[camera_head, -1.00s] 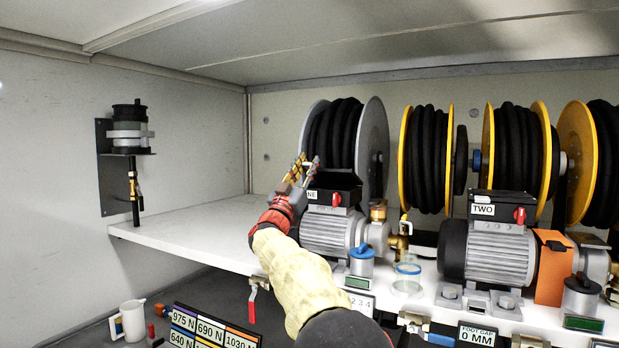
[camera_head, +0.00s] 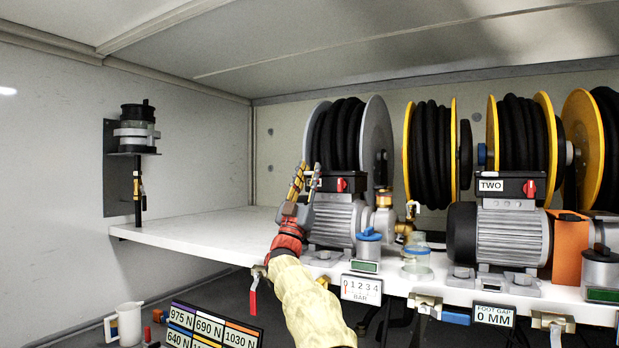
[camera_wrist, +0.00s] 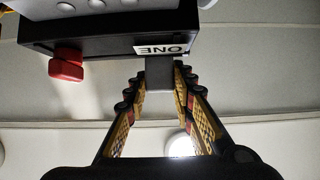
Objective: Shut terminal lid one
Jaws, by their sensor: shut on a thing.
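Terminal box one (camera_head: 338,190) is a black box with a red switch (camera_head: 341,185) on the grey motor (camera_head: 335,220) at mid shelf. Its lid (camera_head: 340,172) lies low over the box in the head view; I cannot tell whether a gap is left. In the wrist view the box hangs upside down with its "ONE" label (camera_wrist: 161,50) and red switch (camera_wrist: 66,67). My gripper (camera_head: 307,168) is at the left front of the box. Its fingers (camera_wrist: 160,85) are shut on a grey tab (camera_wrist: 160,72) that sticks out beside the label. In the head view my gripper hides the label.
Terminal box two (camera_head: 506,186) stands to the right on its own motor. Hose reels (camera_head: 375,140) stand behind. The shelf is bare to the left (camera_head: 200,225).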

